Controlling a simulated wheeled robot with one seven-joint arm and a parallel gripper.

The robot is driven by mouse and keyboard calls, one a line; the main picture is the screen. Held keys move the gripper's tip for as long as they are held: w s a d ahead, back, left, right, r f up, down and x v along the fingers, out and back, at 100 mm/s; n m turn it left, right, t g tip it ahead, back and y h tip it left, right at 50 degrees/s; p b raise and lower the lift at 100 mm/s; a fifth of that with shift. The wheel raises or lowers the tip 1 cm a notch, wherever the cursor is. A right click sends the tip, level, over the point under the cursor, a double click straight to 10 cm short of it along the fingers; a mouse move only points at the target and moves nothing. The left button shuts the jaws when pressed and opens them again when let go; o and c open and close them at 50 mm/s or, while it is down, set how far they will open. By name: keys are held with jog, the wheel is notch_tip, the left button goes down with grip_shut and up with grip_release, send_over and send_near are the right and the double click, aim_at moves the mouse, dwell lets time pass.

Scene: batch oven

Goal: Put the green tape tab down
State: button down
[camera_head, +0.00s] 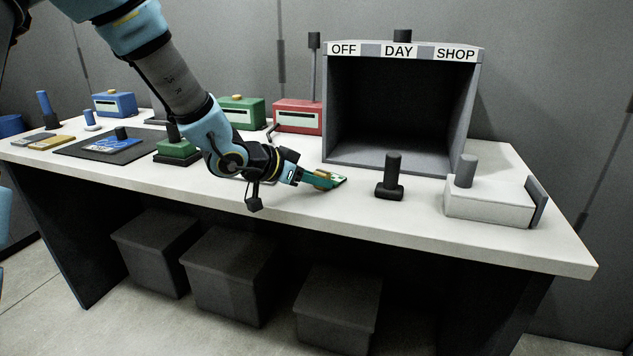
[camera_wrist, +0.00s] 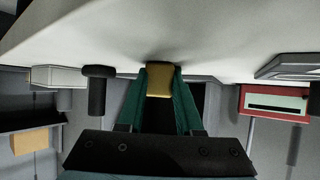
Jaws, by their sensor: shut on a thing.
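My gripper (camera_head: 312,177) has long green fingers and is shut on a small piece with a gold block (camera_head: 323,178). A green part with a white mark (camera_head: 338,182) shows just beyond the block; I take this piece to be the green tape tab. In the wrist view the gold block (camera_wrist: 159,80) sits between the fingertips, and the green part is not distinguishable there. The piece is at or just above the white bench top (camera_head: 290,205), in front of the oven's left corner. I cannot tell if it touches the bench.
The open, empty oven box (camera_head: 400,110) labelled OFF, DAY, SHOP stands behind. A black knobbed piece (camera_head: 391,180) and a pale block (camera_head: 488,203) stand to the right. Red (camera_head: 297,117) and green (camera_head: 242,112) slotted boxes stand behind left. The bench's front strip is clear near my gripper.

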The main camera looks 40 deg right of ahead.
jog(key=c, duration=0.6)
grip_release()
jog(key=shift+f, duration=0.1)
jog(key=shift+o, duration=0.2)
jog(key=shift+r, duration=0.25)
jog(key=p+v, duration=0.1)
jog(key=v, duration=1.1)
jog(key=shift+f+p, duration=0.15)
jog(key=shift+p, duration=0.2)
jog(key=shift+a, duration=0.1)
